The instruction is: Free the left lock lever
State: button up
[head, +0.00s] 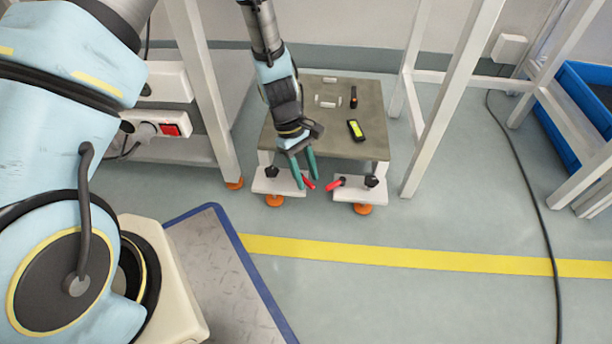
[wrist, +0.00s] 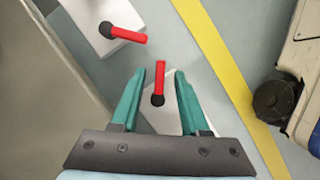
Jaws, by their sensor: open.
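The left lock lever (head: 309,184) is a red handle on a white foot plate (head: 268,183) under the left front of a low grey-topped stand. My gripper (head: 307,181) is right at this lever, pointing down, with teal fingers open. In the wrist view the left lever (wrist: 158,78) lies between the spread fingers (wrist: 160,74), its black pivot (wrist: 157,100) nearer the palm. I see no finger closed on it; the height gap cannot be told. The right red lever (head: 334,185) is on the other foot plate; it also shows in the wrist view (wrist: 130,36).
The grey stand top (head: 290,125) carries a black-and-yellow device (head: 355,130), a small torch-like item (head: 353,97) and a metal handle (head: 327,101). White frame legs (head: 205,90) rise on both sides.

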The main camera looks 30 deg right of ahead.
jog(key=shift+c, duration=0.2)
grip_shut()
dwell(0.4)
